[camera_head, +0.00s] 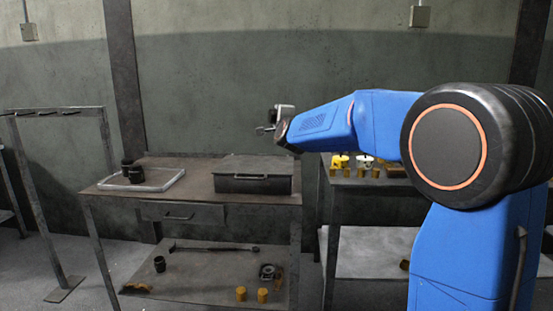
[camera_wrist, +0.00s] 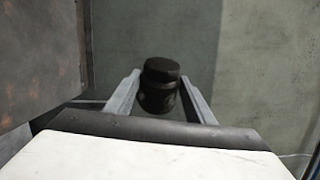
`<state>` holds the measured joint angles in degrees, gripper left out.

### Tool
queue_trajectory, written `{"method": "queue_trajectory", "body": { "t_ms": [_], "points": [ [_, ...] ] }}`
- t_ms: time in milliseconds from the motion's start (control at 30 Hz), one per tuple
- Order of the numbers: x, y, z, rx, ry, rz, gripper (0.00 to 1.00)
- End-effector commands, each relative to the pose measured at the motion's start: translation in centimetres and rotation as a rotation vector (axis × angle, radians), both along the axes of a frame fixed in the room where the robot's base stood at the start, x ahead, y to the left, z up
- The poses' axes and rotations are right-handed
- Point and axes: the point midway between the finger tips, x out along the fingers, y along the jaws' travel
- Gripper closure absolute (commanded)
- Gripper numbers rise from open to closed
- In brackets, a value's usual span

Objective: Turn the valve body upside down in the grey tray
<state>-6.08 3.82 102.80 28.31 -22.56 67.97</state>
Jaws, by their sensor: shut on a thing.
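My gripper (camera_head: 264,129) is raised above the table, over its lidded box, and points left. In the wrist view its two pale fingers (camera_wrist: 159,88) are shut on a dark, rounded piece (camera_wrist: 160,88) that looks like a valve body, with a flat round cap and a wider body. In the head view the held piece is hard to make out. The grey tray (camera_head: 160,186) lies on the left of the table, well to the left of my gripper and lower. Another dark piece (camera_head: 133,174) with a narrower top stands upright in the tray.
The lidded dark box (camera_head: 252,183) fills the right of the table (camera_head: 195,190). The lower shelf holds a dark cup (camera_head: 159,264), a long tool (camera_head: 214,248) and yellow pieces (camera_head: 241,294). A rack (camera_head: 60,112) stands left; another bench with yellow pieces stands right.

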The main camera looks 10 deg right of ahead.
Motion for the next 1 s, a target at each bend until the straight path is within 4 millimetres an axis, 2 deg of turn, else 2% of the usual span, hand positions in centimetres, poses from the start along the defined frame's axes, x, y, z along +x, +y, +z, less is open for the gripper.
{"method": "queue_trajectory", "body": {
  "t_ms": [500,633,1000],
  "points": [
    [-0.02,0.00,0.10,0.617,-0.046,0.000,0.73],
    [-0.02,-0.01,0.08,0.694,-0.052,0.000,0.73],
    [-0.02,0.00,0.09,0.739,-0.056,0.001,0.73]
  ]
}}
